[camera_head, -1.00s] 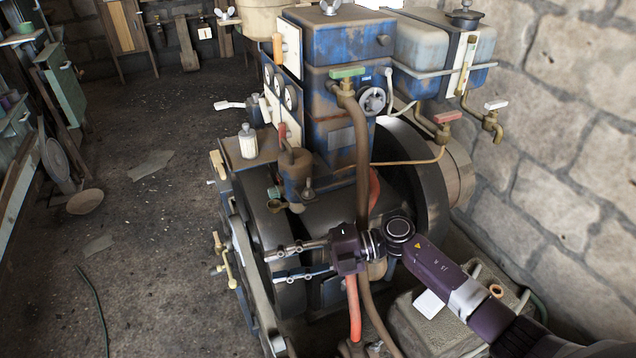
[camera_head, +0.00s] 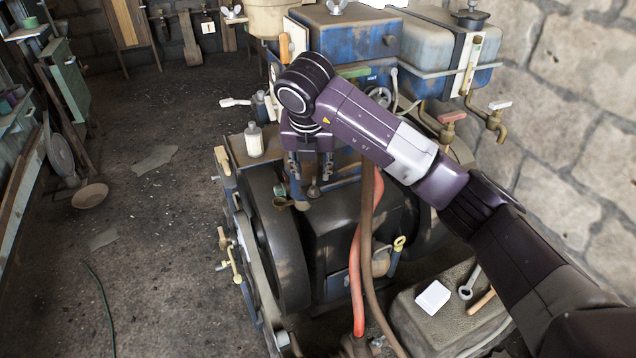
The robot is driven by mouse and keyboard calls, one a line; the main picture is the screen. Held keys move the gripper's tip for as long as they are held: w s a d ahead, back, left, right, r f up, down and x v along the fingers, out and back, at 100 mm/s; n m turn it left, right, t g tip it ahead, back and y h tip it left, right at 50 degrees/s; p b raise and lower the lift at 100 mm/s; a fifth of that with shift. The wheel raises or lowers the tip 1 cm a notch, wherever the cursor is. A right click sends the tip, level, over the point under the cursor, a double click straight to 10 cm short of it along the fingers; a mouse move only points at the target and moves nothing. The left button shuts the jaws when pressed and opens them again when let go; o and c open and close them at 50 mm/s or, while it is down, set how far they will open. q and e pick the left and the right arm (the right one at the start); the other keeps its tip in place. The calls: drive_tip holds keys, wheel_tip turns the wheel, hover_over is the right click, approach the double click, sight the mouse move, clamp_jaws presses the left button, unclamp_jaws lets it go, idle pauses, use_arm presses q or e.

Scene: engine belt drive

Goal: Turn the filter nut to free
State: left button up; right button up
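My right gripper (camera_head: 309,182) points down over the front of the blue engine (camera_head: 344,70), at the spot where the rusty filter body stands. Its two fingers stand apart, one on the left and one on the right, with a dark gap between them. The filter and its nut are mostly hidden behind the gripper and wrist. I cannot tell whether the fingers touch the nut. A small brass cup (camera_head: 301,205) shows just below the left fingertip. My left gripper is not in view.
A white bottle (camera_head: 254,140) stands on the ledge left of the gripper. A red hose (camera_head: 356,280) and a brown pipe hang below. A stone block (camera_head: 440,318) at lower right carries a white box (camera_head: 433,297) and a wrench (camera_head: 467,288). The floor at left is mostly clear.

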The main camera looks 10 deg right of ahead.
sight(314, 184)
drive_tip(key=p+x, duration=0.2)
drive_tip(key=x, duration=0.5)
drive_tip(key=shift+w+d+f, duration=0.1)
drive_tip(key=shift+w+f, duration=0.1)
drive_tip(key=shift+f, duration=0.1)
drive_tip(key=shift+c, duration=0.5)
clamp_jaws()
